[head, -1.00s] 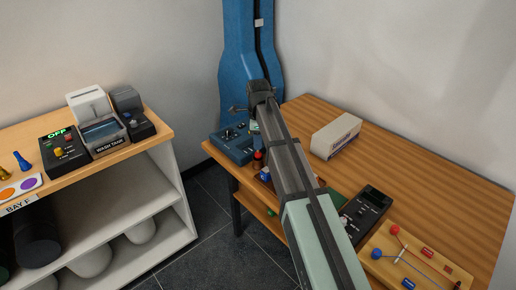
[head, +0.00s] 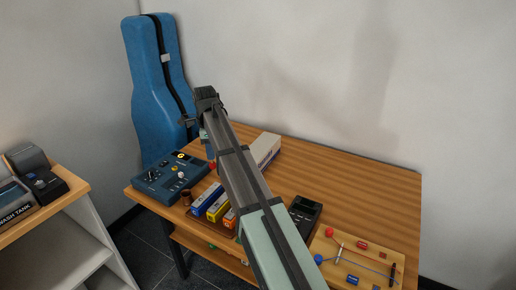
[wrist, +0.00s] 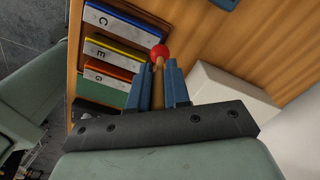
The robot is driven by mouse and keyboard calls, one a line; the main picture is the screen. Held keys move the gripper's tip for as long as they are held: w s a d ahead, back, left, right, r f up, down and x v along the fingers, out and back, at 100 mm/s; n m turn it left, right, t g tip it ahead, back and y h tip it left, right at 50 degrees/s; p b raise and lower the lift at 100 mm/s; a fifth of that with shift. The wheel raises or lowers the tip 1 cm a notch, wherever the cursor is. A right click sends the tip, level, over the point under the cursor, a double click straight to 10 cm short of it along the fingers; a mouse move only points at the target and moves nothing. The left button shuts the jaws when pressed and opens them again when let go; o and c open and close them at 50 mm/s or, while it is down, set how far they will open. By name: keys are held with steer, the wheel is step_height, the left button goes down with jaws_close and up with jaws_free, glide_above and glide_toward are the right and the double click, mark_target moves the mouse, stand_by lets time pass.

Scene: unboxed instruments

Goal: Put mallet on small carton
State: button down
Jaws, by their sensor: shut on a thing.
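My gripper (wrist: 160,82) is shut on the mallet's light wooden handle (wrist: 158,92) between its blue fingers. The mallet's round red head (wrist: 160,51) sticks out past the fingertips in the wrist view. In the head view the red head (head: 212,165) shows just below my gripper (head: 208,148), and the handle is mostly hidden. The small carton (head: 264,149) is a white box lying on the wooden table, to the right of my gripper. It also shows in the wrist view (wrist: 225,95), right of the fingers and partly covered by them. The mallet is apart from it.
Blue, yellow and orange chime bars (head: 208,199) lie left of my arm. A dark device (head: 304,213) and a wooden board with coloured balls (head: 355,262) are at the front right. The table's back right is clear.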

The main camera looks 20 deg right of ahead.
steer(key=w+d+r, duration=0.4)
steer(key=w+d, duration=0.3)
steer(key=d, duration=0.4)
steer(key=w+d+r, duration=0.4)
steer(key=w+d, duration=0.3)
steer(key=d, duration=0.4)
steer(key=shift+n, duration=0.9)
steer(key=shift+s+f, duration=0.15)
steer(key=shift+f, duration=2.45)
steer(key=shift+s+f, duration=0.15)
steer(key=shift+f, duration=2.4)
steer(key=shift+f, duration=0.15)
steer(key=c, duration=1.1)
jaws_free()
